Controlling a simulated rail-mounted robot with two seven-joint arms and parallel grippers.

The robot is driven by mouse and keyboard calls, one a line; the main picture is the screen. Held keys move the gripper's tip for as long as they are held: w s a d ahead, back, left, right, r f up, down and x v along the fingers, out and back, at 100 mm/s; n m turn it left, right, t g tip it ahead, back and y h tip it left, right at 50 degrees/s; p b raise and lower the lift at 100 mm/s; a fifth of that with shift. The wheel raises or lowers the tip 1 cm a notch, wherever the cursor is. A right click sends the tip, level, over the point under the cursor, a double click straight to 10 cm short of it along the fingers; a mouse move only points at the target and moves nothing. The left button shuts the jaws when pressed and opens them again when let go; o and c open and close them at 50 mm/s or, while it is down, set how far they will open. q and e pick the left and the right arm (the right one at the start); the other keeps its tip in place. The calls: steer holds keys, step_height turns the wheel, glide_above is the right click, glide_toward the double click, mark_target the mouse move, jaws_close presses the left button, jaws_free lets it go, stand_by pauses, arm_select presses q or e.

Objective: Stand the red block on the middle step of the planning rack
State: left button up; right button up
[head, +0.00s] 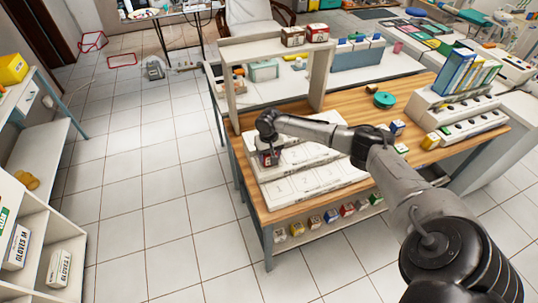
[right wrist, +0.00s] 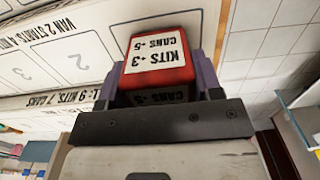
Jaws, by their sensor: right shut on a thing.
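The red block (right wrist: 182,80) has a white label reading "KITS +3 CANS +5" and sits between the two fingers of my right gripper (right wrist: 157,84), which is shut on it. In the head view the right gripper (head: 268,154) is over the left end of the white stepped planning rack (head: 312,182), and only a little of the red block (head: 270,158) shows below it. The rack (right wrist: 60,62) also shows in the right wrist view, with printed lettering and numbered spaces. I cannot tell whether the block touches a step. My left gripper is not in view.
The rack stands on a wooden table (head: 350,116) with a white shelf frame (head: 318,78) behind its left side. A teal round item (head: 384,100) and small boxes lie to the right. Several small coloured boxes line the lower shelf. Tiled floor (head: 160,190) is clear at left.

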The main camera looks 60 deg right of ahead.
steer(key=shift+f, duration=0.1)
steer(key=o, duration=1)
steer(key=shift+f, duration=0.1)
steer(key=shift+c, duration=0.2)
